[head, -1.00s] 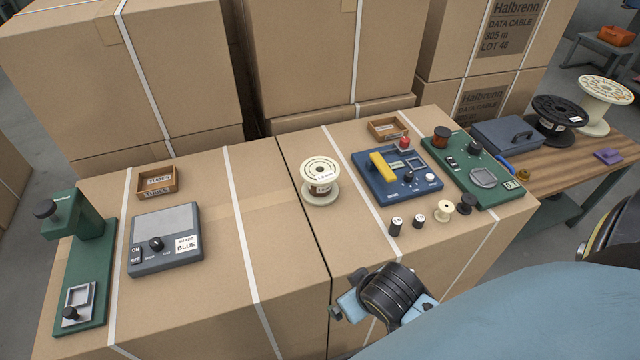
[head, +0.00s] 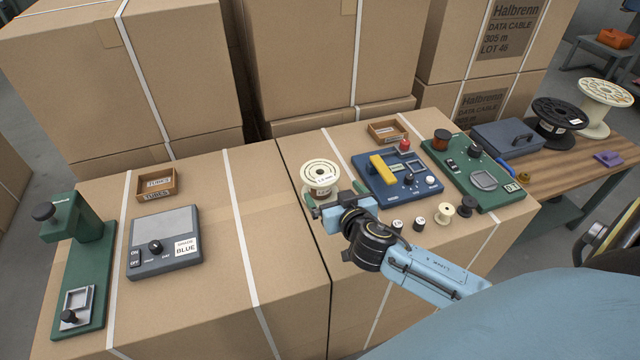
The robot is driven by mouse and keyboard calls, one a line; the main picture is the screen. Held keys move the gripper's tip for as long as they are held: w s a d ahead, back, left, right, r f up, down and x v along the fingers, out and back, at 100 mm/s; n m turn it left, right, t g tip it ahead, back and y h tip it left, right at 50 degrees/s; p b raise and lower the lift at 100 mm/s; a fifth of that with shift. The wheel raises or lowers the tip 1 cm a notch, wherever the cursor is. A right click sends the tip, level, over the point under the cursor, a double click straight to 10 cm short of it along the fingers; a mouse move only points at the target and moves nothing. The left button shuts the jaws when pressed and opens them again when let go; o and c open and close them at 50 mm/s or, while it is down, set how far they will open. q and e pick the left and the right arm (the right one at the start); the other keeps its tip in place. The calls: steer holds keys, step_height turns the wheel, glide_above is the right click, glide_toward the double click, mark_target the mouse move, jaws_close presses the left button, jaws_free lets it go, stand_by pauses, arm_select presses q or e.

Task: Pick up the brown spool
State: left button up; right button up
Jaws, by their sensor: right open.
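A brown, spool-like cylinder (head: 441,138) stands upright at the far left corner of the green device (head: 487,174), on the right part of the boxes. My right gripper (head: 334,198) is open, with nothing seen between its fingers. It is well to the left of the brown cylinder, just in front of the large cream spool (head: 319,174). It covers part of that spool's lower edge; I cannot tell if they touch. My left gripper is not in view.
The blue device (head: 397,178) with a yellow handle lies between my gripper and the brown cylinder. Several small spools (head: 443,209) stand in front of it. A small wooden tray (head: 388,131) is behind. The box top left of the cream spool (head: 265,200) is clear.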

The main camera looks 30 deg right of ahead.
mark_target(322, 175)
steer(key=x, duration=0.3)
steer(key=shift+w+d, duration=0.1)
steer(key=shift+w, duration=0.15)
steer(key=shift+x, duration=2.8)
steer(key=shift+d+r, duration=0.1)
steer(key=shift+r, duration=0.1)
steer(key=c, duration=0.9)
